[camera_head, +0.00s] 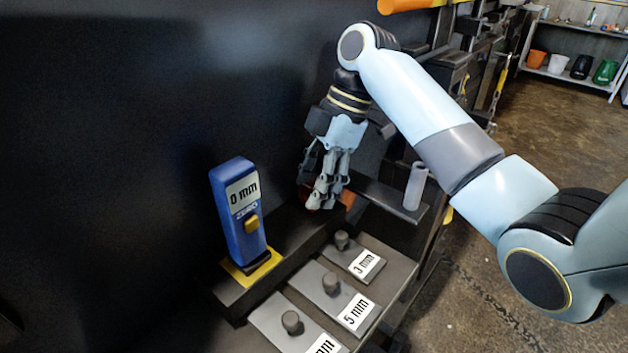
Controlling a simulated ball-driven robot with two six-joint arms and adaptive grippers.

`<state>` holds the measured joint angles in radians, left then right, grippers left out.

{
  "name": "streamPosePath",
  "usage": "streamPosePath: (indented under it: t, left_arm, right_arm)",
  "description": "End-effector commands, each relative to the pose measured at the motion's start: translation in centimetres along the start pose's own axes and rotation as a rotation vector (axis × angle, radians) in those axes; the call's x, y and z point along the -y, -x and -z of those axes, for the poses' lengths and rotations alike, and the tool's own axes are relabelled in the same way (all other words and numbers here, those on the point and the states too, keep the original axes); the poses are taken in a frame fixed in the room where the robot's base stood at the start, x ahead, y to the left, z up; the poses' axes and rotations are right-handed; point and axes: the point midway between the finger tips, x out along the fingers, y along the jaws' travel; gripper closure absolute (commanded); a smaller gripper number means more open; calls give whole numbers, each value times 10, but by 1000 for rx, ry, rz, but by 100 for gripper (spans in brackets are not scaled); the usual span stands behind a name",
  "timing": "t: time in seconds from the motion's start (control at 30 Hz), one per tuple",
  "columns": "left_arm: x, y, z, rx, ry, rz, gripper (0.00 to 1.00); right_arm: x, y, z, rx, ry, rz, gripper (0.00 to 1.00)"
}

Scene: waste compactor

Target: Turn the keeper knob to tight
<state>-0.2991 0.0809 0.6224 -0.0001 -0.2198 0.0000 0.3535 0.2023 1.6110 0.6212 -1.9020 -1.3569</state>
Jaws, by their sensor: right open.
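My right gripper (324,198) hangs fingers-down at the far end of the dark ledge, near the black wall. It is open. A small red part (311,203) shows beside and behind its fingers, mostly hidden by them. It may be the keeper knob, but I cannot tell, and no knob marking or tight mark is readable. An orange piece (347,199) shows just right of the fingers. I cannot tell whether the fingers touch the red part. My left gripper is out of view.
A blue gauge (238,213) reading "0 mm" stands on a yellow base on the ledge, left of the gripper. Knobbed plates marked "3 mm" (352,260) and "5 mm" (335,296) lie in front. A grey cylinder (415,186) stands to the right.

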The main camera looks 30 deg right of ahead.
Motion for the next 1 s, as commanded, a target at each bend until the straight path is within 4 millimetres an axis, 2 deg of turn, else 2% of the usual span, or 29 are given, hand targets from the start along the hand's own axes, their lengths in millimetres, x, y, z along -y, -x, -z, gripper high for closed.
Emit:
streamPosePath:
  t: [0.37, 0.67, 1.0]
  left_arm:
    - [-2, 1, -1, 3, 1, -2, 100]
    - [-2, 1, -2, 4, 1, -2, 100]
    - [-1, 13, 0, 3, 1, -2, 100]
  right_arm:
    - [1, -7, -2, 1, 0, 2, 51]
    - [1, -7, -2, 1, -1, 2, 90]
    - [2, -5, -1, 2, -48, -15, 91]
